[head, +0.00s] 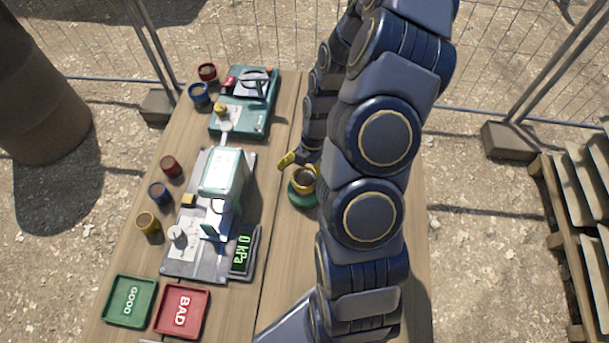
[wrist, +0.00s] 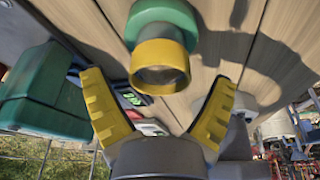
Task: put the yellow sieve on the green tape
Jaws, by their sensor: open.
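The yellow sieve (head: 304,184) is a short ring-shaped cup on the right half of the table. It appears to sit upright on the green tape (head: 295,200), a round green roll standing on the wood. In the wrist view the sieve (wrist: 160,58) adjoins the green tape (wrist: 163,13), with no gap seen between them. My gripper (wrist: 158,80) is open, its yellow fingers spread to either side of the sieve and apart from it. In the head view one yellow fingertip shows just beyond the sieve; my arm hides the rest and part of the tape.
A metal plate (head: 188,262) with a pale green box (head: 224,172) and a 0 kPa display (head: 243,252) lies left. Behind it is a teal case (head: 258,128). Several small cups line the left edge. GOOD (head: 129,321) and BAD (head: 181,330) trays sit in front.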

